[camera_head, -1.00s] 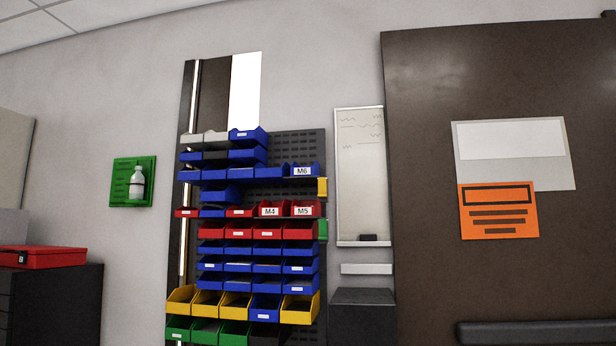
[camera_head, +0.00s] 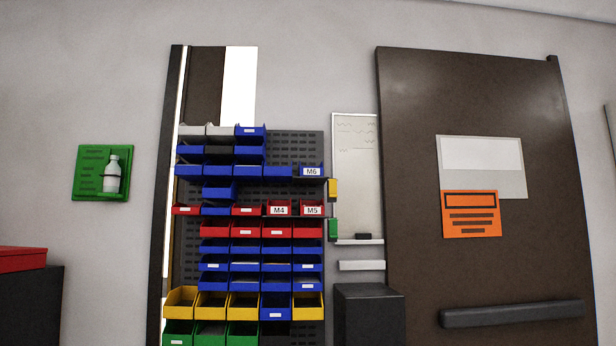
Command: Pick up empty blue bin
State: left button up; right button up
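Many small blue bins hang in rows on a dark perforated wall rack (camera_head: 295,150). One blue bin (camera_head: 250,131) sits at the top of the rack, beside grey bins. Another blue bin (camera_head: 311,171) carries an M6 label. A lone blue bin (camera_head: 219,194) sits further down on the left. One blue bin (camera_head: 276,305) stands among yellow bins (camera_head: 243,304). From this low angle I cannot tell which bins are empty. Neither of my grippers is in view.
Red bins (camera_head: 246,231) and green bins (camera_head: 178,333) share the rack. A dark cabinet (camera_head: 370,315) stands right of it, beside a brown door (camera_head: 410,200) with a push bar. A red box (camera_head: 20,259) tops a dark cabinet at left. The floor is out of view.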

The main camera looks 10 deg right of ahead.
aim_at(307, 171)
jog(key=i+j+z, duration=0.25)
jog(key=j, duration=0.35)
jog(key=i+j+z, duration=0.25)
jog(key=j, duration=0.4)
jog(key=i, duration=0.1)
